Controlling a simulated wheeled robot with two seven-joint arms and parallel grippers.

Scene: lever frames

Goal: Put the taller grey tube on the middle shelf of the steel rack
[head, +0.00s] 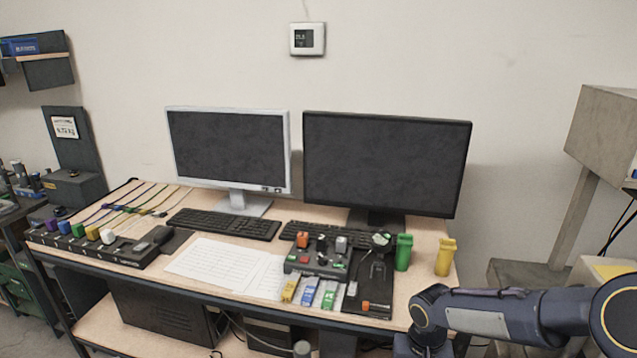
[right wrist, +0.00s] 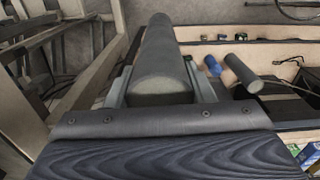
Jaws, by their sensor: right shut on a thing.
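In the right wrist view my right gripper (right wrist: 160,92) is shut on a thick grey tube (right wrist: 163,60). The tube's near end faces the camera and its length runs away between the two fingers. Whether it is the taller one cannot be told from this view alone. A thinner grey cylinder (right wrist: 275,83) shows to its right, beside a short blue cylinder (right wrist: 213,66). A grey round top (head: 302,348) shows at the head view's bottom edge, mostly cut off. I cannot pick out the steel rack's middle shelf for sure. My left gripper is in neither view.
Dark shelving (head: 35,235) stands at the left. Pale beams (right wrist: 65,75) lie left of the tube in the wrist view.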

